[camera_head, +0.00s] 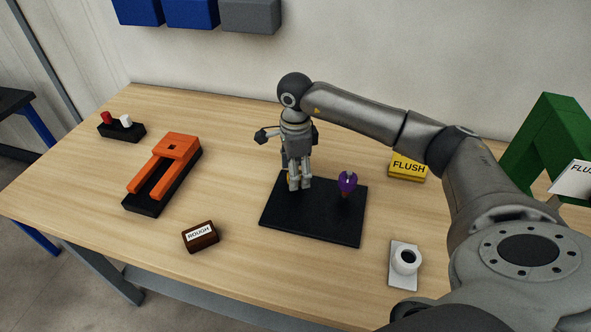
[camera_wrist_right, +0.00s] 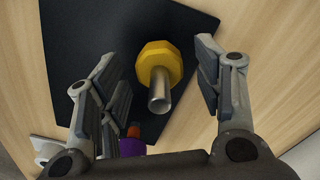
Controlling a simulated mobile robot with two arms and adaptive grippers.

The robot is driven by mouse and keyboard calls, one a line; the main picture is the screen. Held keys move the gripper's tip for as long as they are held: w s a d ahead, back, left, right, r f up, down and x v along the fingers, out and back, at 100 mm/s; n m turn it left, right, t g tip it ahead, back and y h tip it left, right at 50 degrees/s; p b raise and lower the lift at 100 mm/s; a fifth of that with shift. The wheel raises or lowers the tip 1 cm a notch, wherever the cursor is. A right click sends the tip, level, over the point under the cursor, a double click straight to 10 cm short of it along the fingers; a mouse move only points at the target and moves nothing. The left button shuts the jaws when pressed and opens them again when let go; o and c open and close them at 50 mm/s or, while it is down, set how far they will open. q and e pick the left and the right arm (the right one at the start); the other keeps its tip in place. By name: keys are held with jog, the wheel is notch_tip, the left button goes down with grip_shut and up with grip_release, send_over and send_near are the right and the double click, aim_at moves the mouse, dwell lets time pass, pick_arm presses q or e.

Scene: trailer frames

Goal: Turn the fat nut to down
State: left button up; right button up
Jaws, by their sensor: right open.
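A thick yellow nut (camera_wrist_right: 159,66) with flat sides sits on a grey round stem (camera_wrist_right: 160,98) over the black mat (camera_wrist_right: 85,40) in the right wrist view. In the head view only a yellow sliver (camera_head: 289,177) shows behind my fingers. My right gripper (camera_head: 299,184) points down over the back left of the mat. In the wrist view my right gripper (camera_wrist_right: 157,60) is open, its fingers on either side of the nut, with a gap on each side. A purple notched piece (camera_head: 347,181) with an orange lower part stands to the right. My left gripper is out of view.
A yellow FLUSH block (camera_head: 408,167) and a green angled stand (camera_head: 545,135) lie right. A white cup-like piece (camera_head: 405,261) is front right. An orange fork-shaped piece (camera_head: 165,165) and brown ROUGH block (camera_head: 200,237) are left. Blue bins (camera_head: 190,12) hang behind.

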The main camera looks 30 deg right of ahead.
jog(key=shift+f, duration=0.6)
jog(key=c, duration=1)
jog(key=shift+m, duration=0.4)
